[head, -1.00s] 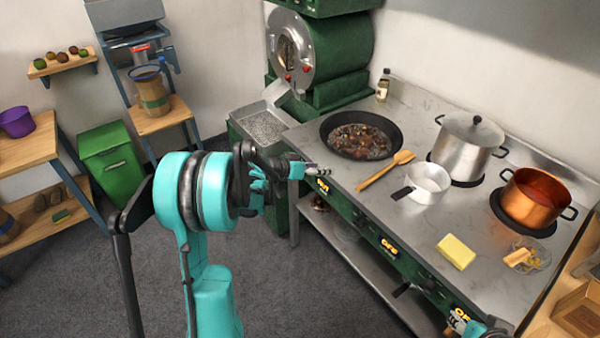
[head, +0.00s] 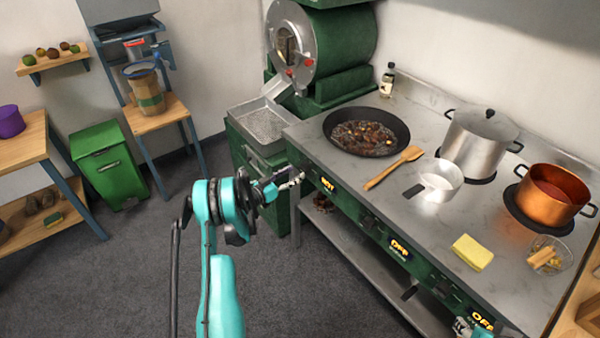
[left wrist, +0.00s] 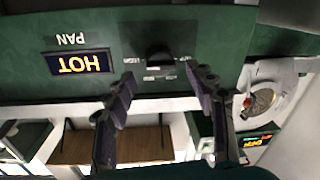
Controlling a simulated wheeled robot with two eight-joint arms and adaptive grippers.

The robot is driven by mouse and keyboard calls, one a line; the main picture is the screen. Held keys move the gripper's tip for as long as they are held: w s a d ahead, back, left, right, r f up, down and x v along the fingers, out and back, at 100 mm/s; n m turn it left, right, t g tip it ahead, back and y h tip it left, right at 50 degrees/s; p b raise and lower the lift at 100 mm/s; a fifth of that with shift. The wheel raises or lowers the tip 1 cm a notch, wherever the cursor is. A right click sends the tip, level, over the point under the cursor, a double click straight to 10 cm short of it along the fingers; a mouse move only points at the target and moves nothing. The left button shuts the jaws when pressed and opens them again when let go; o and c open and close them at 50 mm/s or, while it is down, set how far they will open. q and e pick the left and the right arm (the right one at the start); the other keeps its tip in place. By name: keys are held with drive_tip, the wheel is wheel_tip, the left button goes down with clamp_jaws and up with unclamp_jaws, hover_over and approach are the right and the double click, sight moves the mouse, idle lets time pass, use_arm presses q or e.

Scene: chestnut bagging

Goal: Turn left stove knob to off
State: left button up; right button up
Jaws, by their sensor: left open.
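The left stove knob (left wrist: 160,60) is a small dark knob on the green front panel in the left wrist view, which shows the panel upside down. Beside it the PAN display (left wrist: 79,63) reads HOT; it also shows in the head view (head: 327,184). My left gripper (left wrist: 162,77) is open and empty, its fingers pointing at the panel on either side of the knob, apart from it as far as I can tell. In the head view my left gripper (head: 291,181) is at the stove's left front corner; the knob is not clear there. My right gripper (head: 468,327) shows only partly at the bottom edge.
A black pan of chestnuts (head: 366,132) sits on the stove top (head: 430,232) above this panel. Two other displays read OFF.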

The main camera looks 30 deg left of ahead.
sight(301, 169)
use_arm(q)
drive_tip(key=x, duration=0.3)
drive_tip(key=shift+w+d+b, duration=0.1)
drive_tip(key=shift+w+b, duration=0.2)
drive_tip(key=shift+b, duration=0.1)
drive_tip(key=shift+c, duration=0.4)
drive_tip(key=c, duration=1.1)
